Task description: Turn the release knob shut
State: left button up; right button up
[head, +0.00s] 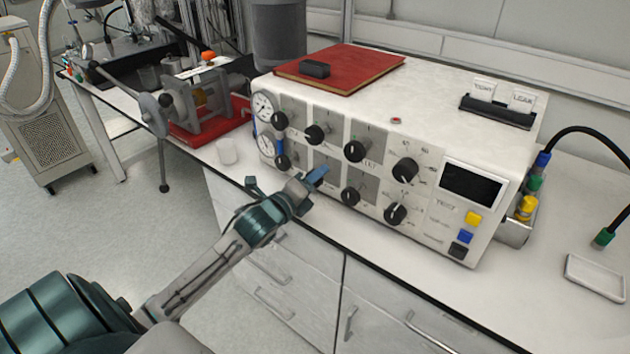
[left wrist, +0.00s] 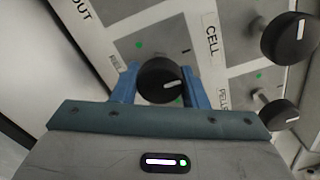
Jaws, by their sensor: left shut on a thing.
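The release knob (left wrist: 160,80) is a round black knob with a white pointer mark. In the left wrist view it sits between the two blue fingers of my left gripper (left wrist: 160,88), which is shut on it. Its white mark points to the right of the picture. A partly covered label and a green dot are beside it. In the head view my left gripper (head: 317,178) is at the lower row of knobs on the white panel box (head: 450,145), and it hides the release knob. My right gripper is not in view.
Other black knobs (head: 355,150) stand close around, and one is labelled CELL (left wrist: 290,38). Two gauges (head: 263,106) are at the panel's left end, a screen (head: 472,184) at its right. A red book (head: 340,68) lies on top. A white cup (head: 227,151) stands left of the box.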

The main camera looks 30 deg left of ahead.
pick_arm(q)
jog(key=shift+f, duration=0.1)
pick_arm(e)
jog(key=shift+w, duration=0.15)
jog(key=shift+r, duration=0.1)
pick_arm(q)
jog(key=o, duration=1)
jog(key=shift+c, duration=0.2)
jog(key=shift+s, duration=0.15)
jog(key=shift+s, duration=0.25)
jog(key=s, duration=1)
jog(key=shift+a+b, duration=0.35)
jog(key=shift+a, duration=0.05)
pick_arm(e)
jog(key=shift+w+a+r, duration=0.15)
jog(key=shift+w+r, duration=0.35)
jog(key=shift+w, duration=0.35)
